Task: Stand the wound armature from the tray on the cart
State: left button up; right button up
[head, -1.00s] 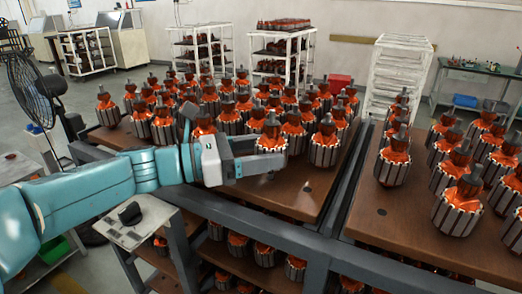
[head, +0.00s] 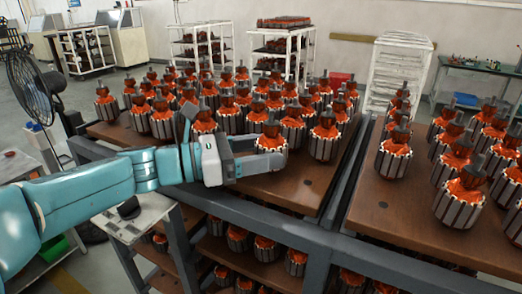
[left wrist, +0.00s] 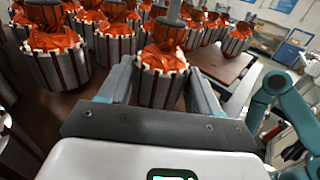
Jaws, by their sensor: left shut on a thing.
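A wound armature (head: 270,142), with orange windings, a steel-grey slotted body and a dark shaft top, is between the fingers of my left gripper (head: 262,163). It is upright at the front edge of the crowded brown cart top (head: 285,196). The left wrist view shows the same armature (left wrist: 161,78) between the two grey fingers. Its lower end is hidden, so I cannot tell whether it touches the cart. Many similar armatures (head: 324,138) stand behind and beside it. My right gripper is not in view. I cannot make out a separate tray with certainty.
A second brown top (head: 383,206) with armatures stands to the right, across a narrow gap with dark rails. Bare board lies right of the held armature. A small grey stand (head: 150,215) and a black fan (head: 32,80) are at left.

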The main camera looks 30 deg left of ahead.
pick_arm(q)
jog(key=o, duration=1.6)
jog(key=shift+f, duration=0.1)
jog(key=b+v, duration=0.2)
jog(key=v, duration=1.4)
jog(key=shift+s, duration=0.2)
jog(key=shift+a, duration=0.15)
